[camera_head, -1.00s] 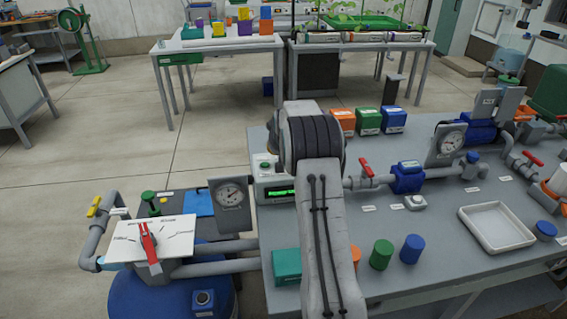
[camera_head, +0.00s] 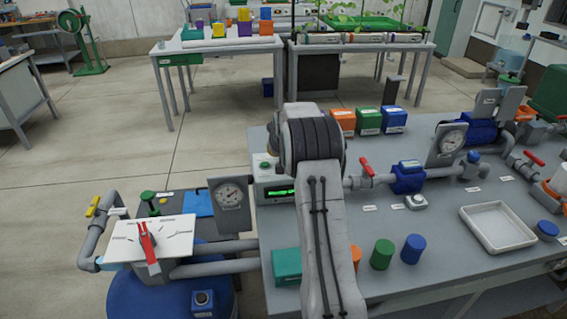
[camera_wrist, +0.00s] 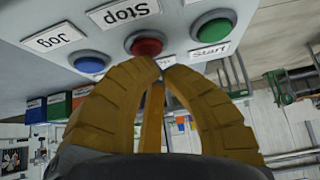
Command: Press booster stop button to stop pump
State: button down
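In the wrist view, which shows the labels upside down, a grey panel (camera_wrist: 183,16) carries three buttons. The red button (camera_wrist: 146,43) sits by the "Stop" label (camera_wrist: 131,13). The green button (camera_wrist: 213,29) is by the "Start" label (camera_wrist: 211,53); the blue button (camera_wrist: 89,64) is by the "Jog" label (camera_wrist: 54,39). My gripper (camera_wrist: 161,64) has yellow-brown fingers with tips together, just below the red button in the picture. The tips look very close to it; I cannot tell if they touch. In the head view my arm hides the gripper and button panel.
In the head view, a grey bench (camera_head: 335,240) holds a box with a green display (camera_head: 279,192), pressure gauges, pipes, a white tray (camera_head: 497,228), and green (camera_head: 382,254) and blue (camera_head: 413,249) cylinders. A red-handled valve plate (camera_head: 178,232) stands left.

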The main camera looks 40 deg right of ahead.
jog(key=shift+f+b, duration=0.4)
jog(key=shift+f, duration=0.05)
dwell(0.7)
jog(key=shift+r, duration=0.15)
jog(key=shift+r+p, duration=0.5)
jog(key=shift+r, duration=0.2)
jog(key=shift+r+p, duration=1.75)
jog(key=shift+r, duration=0.8)
